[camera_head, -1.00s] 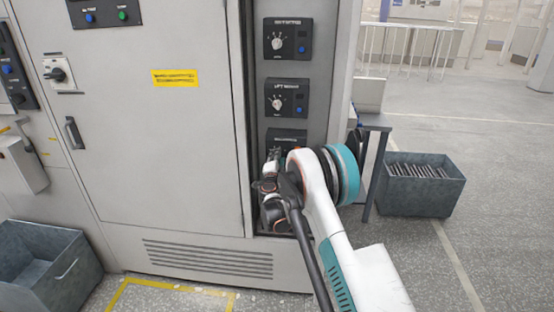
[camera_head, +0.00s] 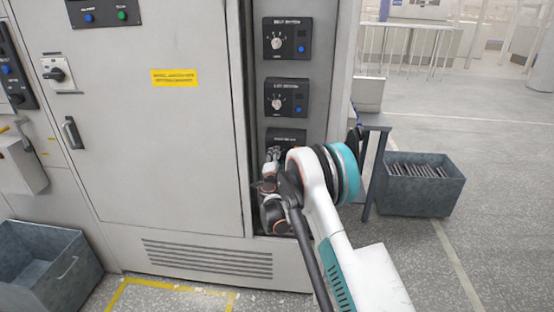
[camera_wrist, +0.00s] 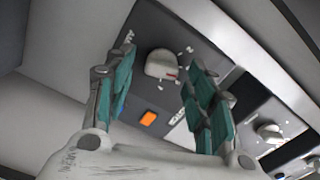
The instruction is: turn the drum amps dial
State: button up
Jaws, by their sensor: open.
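The lowest dial panel (camera_head: 285,134) on the cabinet column is mostly hidden behind my gripper in the head view. In the wrist view a light grey dial (camera_wrist: 160,64) with a small red mark sits on a dark panel (camera_wrist: 190,22), with tick marks around it. Its label is too small and tilted to read, so I cannot confirm that it is the drum amps dial. My gripper (camera_wrist: 158,76) is open, its teal-padded fingers on either side of the dial as seen from the wrist. I cannot tell whether they touch it. In the head view my gripper (camera_head: 273,156) is at that panel.
Two similar dial panels, a middle one (camera_head: 287,98) and a top one (camera_head: 288,38), are above. A cabinet door (camera_head: 165,130) is at left. Grey bins stand at left (camera_head: 45,262) and right (camera_head: 425,184).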

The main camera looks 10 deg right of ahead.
jog(key=v, duration=1.1)
jog(key=shift+s, duration=0.25)
jog(key=shift+a, duration=0.1)
jog(key=s+a+r+n+y, duration=0.2)
jog(key=r+n, duration=0.1)
jog(key=r, duration=0.4)
jog(key=s+a+r+n+t+y, duration=0.1)
jog(key=s+a+r+n+y, duration=0.15)
jog(key=r, duration=0.55)
jog(key=s+a+r+n+y, duration=0.1)
jog(key=s+r+n+y, duration=0.2)
jog(key=r, duration=0.4)
jog(key=s+r+n+g+y, duration=0.2)
jog(key=s+r+n, duration=0.1)
jog(key=s+n, duration=0.15)
jog(key=s+d+f+n+g+h, duration=0.1)
jog(key=s+d+f+g, duration=0.2)
jog(key=s, duration=0.9)
jog(key=s+d+f+n+g+h, duration=0.1)
jog(key=s+d+f+n+g, duration=0.1)
jog(key=s, duration=1.1)
jog(key=s+d+f+n+g+h, duration=0.1)
jog(key=s+d+f+g+h, duration=0.1)
jog(key=s, duration=1)
notch_tip(320, 180, down, 4)
jog(key=shift+s+d+r+n+g, duration=0.2)
jog(key=shift+s+d+n+g, duration=0.1)
jog(key=shift+d+g, duration=0.7)
